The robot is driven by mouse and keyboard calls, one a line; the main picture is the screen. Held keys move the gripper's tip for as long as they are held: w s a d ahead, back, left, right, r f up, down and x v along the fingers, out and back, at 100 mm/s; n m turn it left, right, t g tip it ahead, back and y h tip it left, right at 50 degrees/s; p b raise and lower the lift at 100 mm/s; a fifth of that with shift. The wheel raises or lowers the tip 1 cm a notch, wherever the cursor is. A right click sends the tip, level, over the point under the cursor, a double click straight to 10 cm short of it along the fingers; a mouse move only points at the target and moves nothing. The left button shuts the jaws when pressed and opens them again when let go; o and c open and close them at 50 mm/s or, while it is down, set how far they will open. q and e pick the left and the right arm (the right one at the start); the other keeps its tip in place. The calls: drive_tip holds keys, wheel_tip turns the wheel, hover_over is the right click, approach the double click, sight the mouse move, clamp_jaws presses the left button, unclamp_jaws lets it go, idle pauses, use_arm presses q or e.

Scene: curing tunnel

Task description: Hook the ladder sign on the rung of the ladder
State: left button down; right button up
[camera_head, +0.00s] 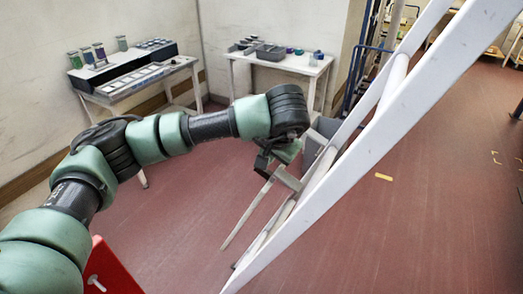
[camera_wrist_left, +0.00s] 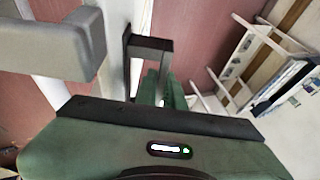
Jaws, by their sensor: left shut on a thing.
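The white ladder (camera_head: 360,150) leans diagonally across the right half of the head view. My left gripper (camera_head: 277,160) is beside its near rail, at the left of it. The gripper is shut on what looks like the ladder sign (camera_head: 247,214), a thin pale panel seen nearly edge-on, hanging down and left. A pale bar (camera_head: 288,178) lies between the gripper and the ladder; I cannot tell whether it is a rung or the sign's hook. In the left wrist view, a dark finger (camera_wrist_left: 150,60) is near a white rail, with a grey block at the left. My right gripper is out of view.
A table with a grey rack and jars (camera_head: 135,75) stands at the back left. A white table with bins and small pots (camera_head: 280,62) stands at the back. A red panel with a white peg (camera_head: 112,272) is at the lower left. The red floor is open at the right.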

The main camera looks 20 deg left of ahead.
use_arm(q)
drive_tip(key=shift+s+d+f+p, duration=0.15)
drive_tip(key=shift+d+f, duration=0.15)
drive_tip(key=shift+d, duration=0.5)
drive_tip(key=shift+s+d+f+p, duration=0.1)
drive_tip(key=shift+d+f, duration=0.2)
drive_tip(key=shift+d, duration=0.5)
drive_tip(key=shift+s+d+f+p, duration=0.15)
drive_tip(key=shift+d+f, duration=0.15)
drive_tip(key=shift+d, duration=0.5)
drive_tip(key=shift+w+a+f+b, duration=0.1)
drive_tip(key=shift+a+f+b, duration=0.15)
drive_tip(key=shift+f+b, duration=0.4)
drive_tip(key=shift+a+f+b, duration=0.2)
drive_tip(key=shift+f+b, duration=0.4)
drive_tip(key=shift+b, duration=0.1)
drive_tip(key=shift+w+a+f+b, duration=0.1)
drive_tip(key=shift+a+f+b, duration=0.15)
drive_tip(key=shift+f+b, duration=0.4)
